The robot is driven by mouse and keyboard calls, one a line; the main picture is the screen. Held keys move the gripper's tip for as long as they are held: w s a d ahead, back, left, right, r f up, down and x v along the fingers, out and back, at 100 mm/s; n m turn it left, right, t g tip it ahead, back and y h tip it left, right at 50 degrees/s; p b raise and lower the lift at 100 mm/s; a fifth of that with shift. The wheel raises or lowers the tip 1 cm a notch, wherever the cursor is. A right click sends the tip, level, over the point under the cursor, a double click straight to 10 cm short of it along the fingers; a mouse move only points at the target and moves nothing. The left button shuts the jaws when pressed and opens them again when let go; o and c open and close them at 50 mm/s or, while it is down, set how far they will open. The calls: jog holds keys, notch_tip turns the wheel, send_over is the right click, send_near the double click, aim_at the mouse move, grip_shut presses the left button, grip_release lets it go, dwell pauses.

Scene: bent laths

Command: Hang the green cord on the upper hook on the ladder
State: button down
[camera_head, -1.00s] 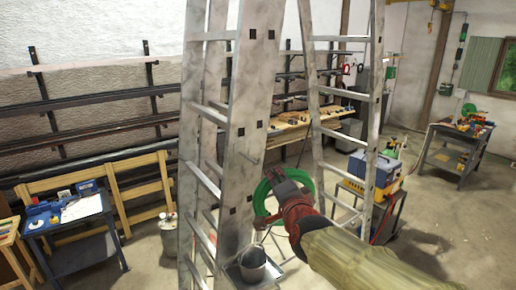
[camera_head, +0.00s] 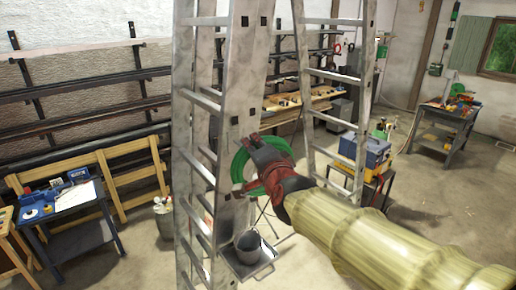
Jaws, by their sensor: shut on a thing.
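The green cord (camera_head: 238,168) is a coiled ring at the side rail of the tall grey metal ladder (camera_head: 243,75). My gripper (camera_head: 252,143) is shut on the cord's upper part, in front of the rail. The coil hangs below the fingers, and its left edge overlaps the rail in the picture. The arm and gripper hide part of the coil. I cannot make out the upper hook, and I cannot tell whether the cord touches it or the ladder.
A grey bucket (camera_head: 248,243) stands on a low tray (camera_head: 262,262) at the ladder's foot. A blue toolbox (camera_head: 364,150) sits on a cart to the right. A workbench with tools (camera_head: 62,205) is at the left. Open floor (camera_head: 420,190) lies on the right.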

jog(key=shift+w+a+r+p, duration=0.1)
jog(key=shift+w+a+p, duration=0.55)
jog(key=shift+w, duration=0.35)
jog(key=shift+a+r, duration=0.1)
jog(key=shift+r, duration=0.05)
jog(key=shift+r, duration=0.1)
jog(key=w+a+f, duration=0.3)
jog(key=w, duration=0.2)
jog(key=shift+a+f, duration=0.2)
jog(key=shift+f, duration=0.2)
jog(key=shift+w, duration=0.1)
dwell(0.5)
